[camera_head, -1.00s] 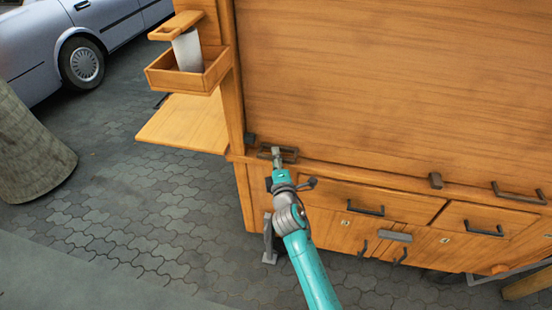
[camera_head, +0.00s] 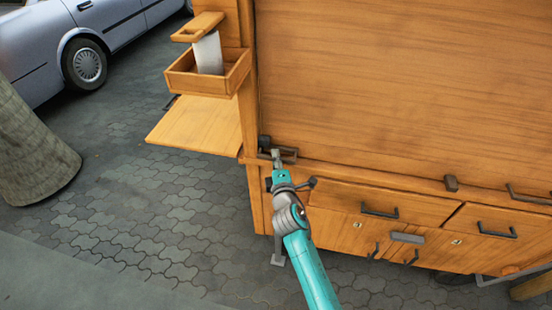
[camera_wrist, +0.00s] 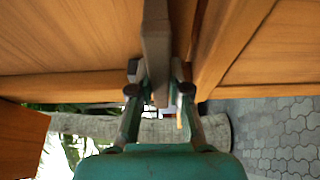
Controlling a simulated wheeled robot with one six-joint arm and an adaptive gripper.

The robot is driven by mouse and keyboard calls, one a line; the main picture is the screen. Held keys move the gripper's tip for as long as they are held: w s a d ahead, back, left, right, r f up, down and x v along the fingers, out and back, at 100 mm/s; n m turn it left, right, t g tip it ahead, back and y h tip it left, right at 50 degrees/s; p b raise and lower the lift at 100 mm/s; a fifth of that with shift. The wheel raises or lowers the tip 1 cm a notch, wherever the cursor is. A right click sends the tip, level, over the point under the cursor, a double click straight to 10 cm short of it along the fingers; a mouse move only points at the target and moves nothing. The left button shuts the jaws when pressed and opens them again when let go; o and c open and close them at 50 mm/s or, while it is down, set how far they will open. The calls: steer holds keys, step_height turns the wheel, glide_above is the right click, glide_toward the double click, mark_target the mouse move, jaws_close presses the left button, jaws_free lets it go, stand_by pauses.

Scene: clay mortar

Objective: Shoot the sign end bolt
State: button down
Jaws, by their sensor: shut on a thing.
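The sign end bolt shows as a dark grey metal handle (camera_head: 290,155) on the ledge at the lower left corner of the big wooden sign panel (camera_head: 400,90). A small dark block (camera_head: 264,142) sits at the corner post, and the handle's left end appears to meet or overlap it. My gripper (camera_head: 277,155) is at the handle's left part. In the wrist view my gripper (camera_wrist: 160,92) has its two fingers on either side of a grey bar (camera_wrist: 156,45), shut on it. The fingers hide part of the bar, and the bolt's tip cannot be made out.
A similar dark handle (camera_head: 530,196) and a small dark block (camera_head: 451,183) are further right on the ledge. Drawers with dark pulls (camera_head: 380,211) lie below. A wooden side shelf (camera_head: 200,125) and a box (camera_head: 208,80) stick out left. Paving is open at lower left.

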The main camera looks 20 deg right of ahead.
steer(key=c, duration=1.1)
jaws_free()
steer(key=shift+w+a, duration=0.1)
steer(key=shift+a, duration=0.1)
steer(key=s+a, duration=0.1)
steer(key=s, duration=1.1)
steer(key=shift+a, duration=0.25)
steer(key=shift+f, duration=0.1)
steer(key=s+f+m+g+y, duration=0.1)
steer(key=s+f+m, duration=0.2)
steer(key=s, duration=0.9)
steer(key=s+f+m+g+y, duration=0.1)
steer(key=s+f+m+y, duration=0.2)
steer(key=s, duration=0.9)
steer(key=s+d+r+m, duration=0.1)
steer(key=s+r+m, duration=0.3)
steer(key=s, duration=0.6)
steer(key=s+d+r+m+g+h, duration=0.1)
steer(key=s+r+m, duration=0.3)
steer(key=s, duration=0.6)
steer(key=shift+m, duration=1.2)
